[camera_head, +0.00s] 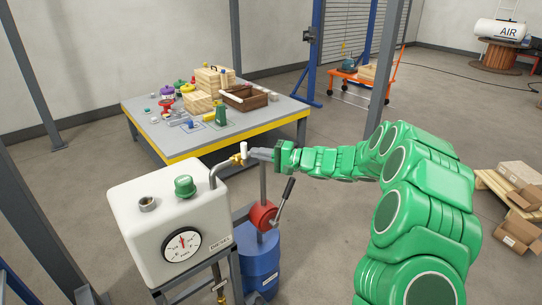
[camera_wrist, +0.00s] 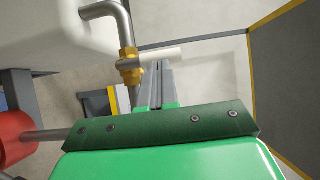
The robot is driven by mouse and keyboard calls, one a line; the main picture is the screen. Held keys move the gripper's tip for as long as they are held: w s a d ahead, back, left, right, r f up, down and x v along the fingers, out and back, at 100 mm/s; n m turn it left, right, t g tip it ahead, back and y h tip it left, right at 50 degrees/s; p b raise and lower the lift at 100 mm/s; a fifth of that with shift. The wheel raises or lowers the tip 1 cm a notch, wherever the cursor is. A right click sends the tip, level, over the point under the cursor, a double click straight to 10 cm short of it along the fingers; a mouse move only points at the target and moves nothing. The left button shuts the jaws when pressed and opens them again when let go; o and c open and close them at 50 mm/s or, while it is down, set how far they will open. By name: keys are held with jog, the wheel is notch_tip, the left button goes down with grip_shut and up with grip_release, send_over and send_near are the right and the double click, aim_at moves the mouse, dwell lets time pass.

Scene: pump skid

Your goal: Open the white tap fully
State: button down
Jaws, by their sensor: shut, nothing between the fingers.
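The white tap (camera_head: 243,149) is a short white lever on a brass valve (camera_head: 236,159). The valve sits at the end of a bent grey pipe (camera_head: 214,174) from the white diesel tank (camera_head: 150,225). In the wrist view the lever (camera_wrist: 174,51) sticks out sideways from the brass valve (camera_wrist: 129,67). My gripper (camera_head: 254,153) is shut and empty, just right of the tap. In the wrist view its fingertips (camera_wrist: 156,65) end right beside the lever. I cannot tell whether they touch it.
A red hand pump (camera_head: 262,214) with a dark lever tops a blue drum (camera_head: 260,260) below my gripper. Behind stands a grey table (camera_head: 142,115) with a yellow edge, bearing crates and several small parts. Cardboard boxes (camera_head: 518,230) lie at the right.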

aim_at(244, 157)
jog(key=shift+w+a, duration=0.1)
jog(key=shift+a, duration=0.45)
jog(key=shift+s+a+r+n+h, duration=0.1)
jog(key=shift+s+a+n+h, duration=0.15)
jog(key=shift+n, duration=0.25)
jog(key=s+a+n+h, duration=0.1)
jog(key=n, duration=0.1)
jog(key=s+a+n+t+h, duration=0.1)
jog(key=h, duration=0.1)
jog(key=s+a+n+h, duration=0.1)
jog(key=n, duration=0.1)
jog(key=shift+r+n+h, duration=0.1)
jog(key=shift+n+h, duration=0.2)
jog(key=shift+h, duration=0.05)
jog(key=f+n+t+h, duration=0.1)
jog(key=s+a+f+n+t+h, duration=0.1)
jog(key=n+h, duration=0.1)
jog(key=shift+s+a, duration=0.15)
dwell(0.4)
jog(key=shift+f, duration=0.1)
